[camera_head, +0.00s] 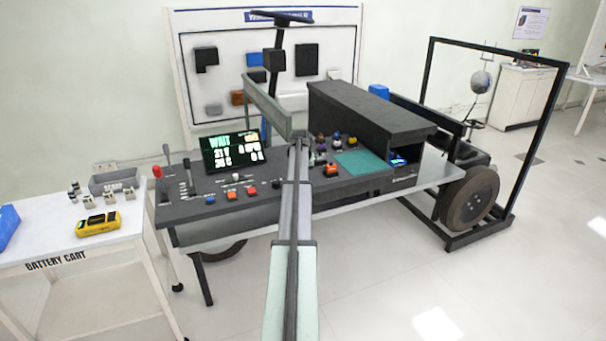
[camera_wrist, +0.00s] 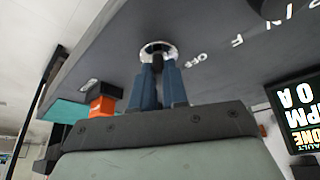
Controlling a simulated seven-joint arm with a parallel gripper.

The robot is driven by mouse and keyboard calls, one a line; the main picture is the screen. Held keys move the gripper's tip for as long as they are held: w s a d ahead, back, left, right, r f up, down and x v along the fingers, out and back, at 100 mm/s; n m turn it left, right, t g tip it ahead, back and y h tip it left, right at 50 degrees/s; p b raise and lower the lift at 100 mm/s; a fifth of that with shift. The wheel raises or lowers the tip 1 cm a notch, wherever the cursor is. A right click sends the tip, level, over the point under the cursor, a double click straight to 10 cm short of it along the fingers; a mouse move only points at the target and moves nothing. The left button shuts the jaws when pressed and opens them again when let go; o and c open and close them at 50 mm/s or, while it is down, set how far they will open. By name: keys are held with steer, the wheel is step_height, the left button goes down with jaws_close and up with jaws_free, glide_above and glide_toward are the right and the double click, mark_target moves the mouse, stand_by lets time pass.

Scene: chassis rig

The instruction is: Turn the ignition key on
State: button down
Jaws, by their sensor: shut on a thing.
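In the wrist view, the ignition switch is a silver ring (camera_wrist: 145,50) set in the dark console panel. A small black key (camera_wrist: 158,63) stands in its middle. My gripper (camera_wrist: 158,72) has its two blue fingers on either side of the key, shut on it, tips close to the ring. White lettering (camera_wrist: 196,58) that looks like OFF is printed beside the ring, with more marks farther right. The key's exact turn angle is hard to tell. In the head view my own arm hides the key and the fingers.
In the head view, a lit display (camera_head: 232,150) reading WAIT, a black hood (camera_head: 365,110) and a teal mat (camera_head: 358,163) are on the console (camera_head: 185,232). A battery cart (camera_head: 60,243) stands left.

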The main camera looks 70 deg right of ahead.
steer(key=shift+a+f, duration=0.1)
steer(key=c, duration=1.1)
jaws_free()
steer(key=shift+c, duration=0.2)
steer(key=v, duration=1.4)
